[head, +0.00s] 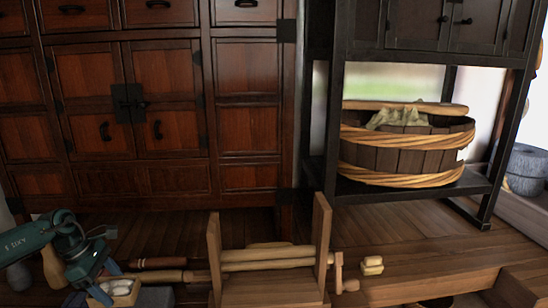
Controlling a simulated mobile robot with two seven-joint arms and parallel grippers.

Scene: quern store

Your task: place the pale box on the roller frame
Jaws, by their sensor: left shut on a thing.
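The pale box (125,296), a small light-wood box with whitish contents at its top, is at the lower left. My left gripper (107,284) is shut on it, with a finger against the box's near left side. The wooden roller frame (322,240) stands at the bottom centre, with two upright side boards, pale rollers between them and a crank at its right. The held box is to the left of the frame and apart from it. The lower parts of the box and frame are cut off by the picture edge. My right gripper is not in view.
Turned wooden rods (160,263) lie between the box and the frame. A small pale stacked piece (372,265) lies right of the crank. A dark red cabinet (150,90) stands behind, and a black shelf (430,195) holds a rope-bound wooden tub (400,157).

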